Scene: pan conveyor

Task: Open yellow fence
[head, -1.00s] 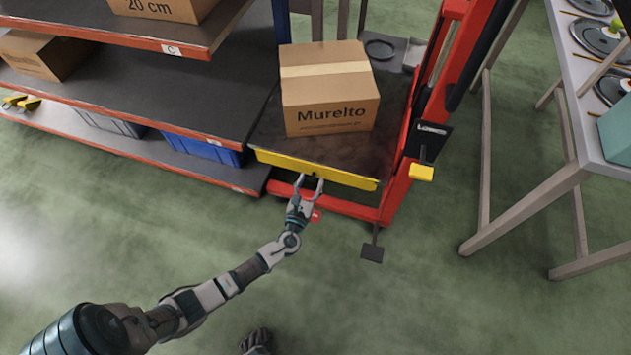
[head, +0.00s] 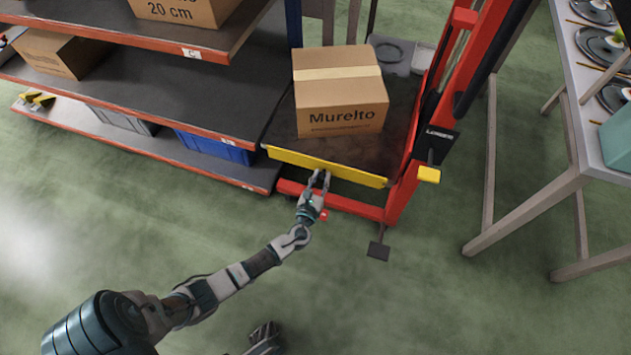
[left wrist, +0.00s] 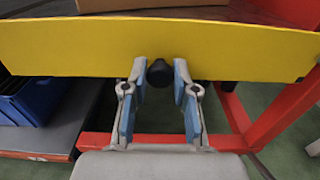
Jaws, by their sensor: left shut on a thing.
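The yellow fence (head: 345,175) runs along the front edge of the lift's dark platform (head: 330,152). In the left wrist view the yellow fence (left wrist: 75,48) spans nearly the whole width, with a round black knob (left wrist: 160,72) at its lower edge. My left gripper (head: 319,173) reaches the fence from the front and is shut on the knob. Its blue-padded fingers (left wrist: 161,80) show on both sides of the knob. A dark part at the bottom of the head view may be my right gripper (head: 264,338); its jaws are unclear.
A cardboard box (head: 340,105) stands on the platform behind the fence. The red lift frame (head: 400,170) rises at the right. A table (head: 565,90) with plates is at right.

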